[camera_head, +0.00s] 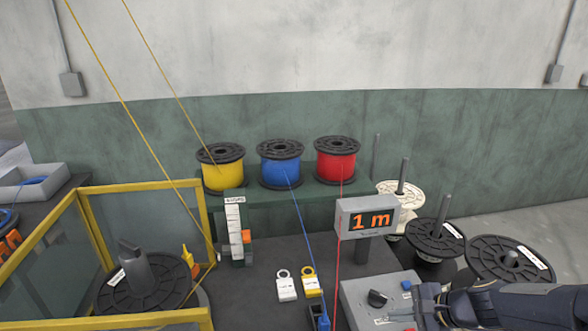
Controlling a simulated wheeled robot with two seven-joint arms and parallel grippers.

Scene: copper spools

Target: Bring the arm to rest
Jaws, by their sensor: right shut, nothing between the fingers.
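My right gripper (418,304) comes in from the lower right, over the right side of the grey control box (360,294). Its jaws are shut and empty. Its fingertips are small and partly blurred against the box, so I cannot tell whether they touch it. My left gripper is out of view.
Yellow (222,174), blue (281,169) and red (336,164) wire spools stand on the green shelf at the back. A yellow-framed guard (140,186) surrounds a black reel (146,288) at left. More spools (510,262) stand at right.

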